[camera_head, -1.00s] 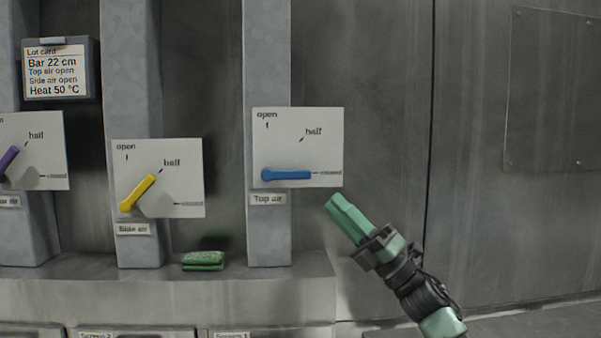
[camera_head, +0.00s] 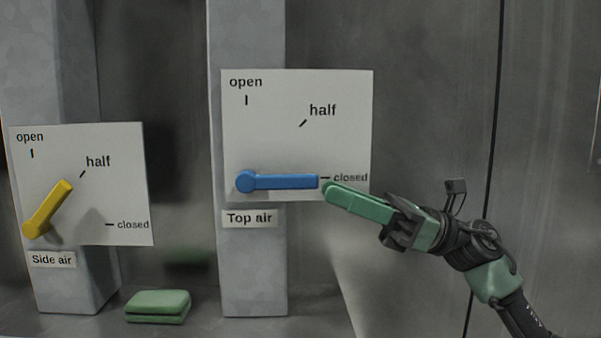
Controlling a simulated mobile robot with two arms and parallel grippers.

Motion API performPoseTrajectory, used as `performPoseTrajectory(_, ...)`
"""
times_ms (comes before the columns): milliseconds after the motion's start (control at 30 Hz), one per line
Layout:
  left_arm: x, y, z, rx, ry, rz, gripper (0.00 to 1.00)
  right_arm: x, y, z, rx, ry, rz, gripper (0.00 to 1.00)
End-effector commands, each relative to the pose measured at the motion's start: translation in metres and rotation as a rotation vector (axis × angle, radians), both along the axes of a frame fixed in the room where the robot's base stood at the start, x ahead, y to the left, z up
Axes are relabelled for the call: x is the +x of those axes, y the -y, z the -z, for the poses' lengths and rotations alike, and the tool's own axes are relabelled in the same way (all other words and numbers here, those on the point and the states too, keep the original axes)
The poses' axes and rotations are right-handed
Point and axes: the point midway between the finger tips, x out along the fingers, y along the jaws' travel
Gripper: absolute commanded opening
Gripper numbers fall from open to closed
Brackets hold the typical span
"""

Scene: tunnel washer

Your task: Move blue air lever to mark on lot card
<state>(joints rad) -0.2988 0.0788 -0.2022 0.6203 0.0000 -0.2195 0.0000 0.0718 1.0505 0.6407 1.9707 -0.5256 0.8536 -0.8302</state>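The blue lever (camera_head: 283,182) is on the white plate (camera_head: 340,95) labelled "Top air". It lies level, its free end pointing right at the "closed" mark. The "open" mark is straight above its pivot and "half" is up and to the right. My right gripper (camera_head: 330,190) comes in from the lower right, its green fingers together with nothing seen between them. Its tips are right by the lever's free end; I cannot tell whether they touch. The lot card is out of view now; the earlier frame showed it reading "Top air open". My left gripper is not in view.
A yellow lever (camera_head: 48,209) on the "Side air" plate (camera_head: 125,170) points toward "half". A green folded cloth or pad (camera_head: 158,306) lies on the ledge between the grey posts. The wall right of the blue lever's plate is clear apart from my arm.

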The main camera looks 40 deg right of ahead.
Motion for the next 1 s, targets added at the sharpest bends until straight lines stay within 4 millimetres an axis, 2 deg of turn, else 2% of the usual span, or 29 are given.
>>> performPoseTrajectory(167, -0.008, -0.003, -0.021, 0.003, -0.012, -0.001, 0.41, 0.013, -0.023, -0.018, 0.000, 0.000, -0.003, 0.20)
performPoseTrajectory(400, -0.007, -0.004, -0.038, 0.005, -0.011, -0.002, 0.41, 0.029, -0.048, -0.028, 0.002, 0.000, -0.002, 0.20)
performPoseTrajectory(767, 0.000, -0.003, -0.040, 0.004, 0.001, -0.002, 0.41, 0.033, -0.054, -0.027, 0.004, -0.002, 0.001, 0.20)
performPoseTrajectory(867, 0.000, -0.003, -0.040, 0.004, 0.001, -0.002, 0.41, 0.033, -0.054, -0.027, 0.004, -0.002, 0.001, 0.00)
performPoseTrajectory(1000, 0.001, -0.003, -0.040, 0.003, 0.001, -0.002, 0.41, 0.033, -0.054, -0.027, 0.004, -0.002, -0.001, 0.00)
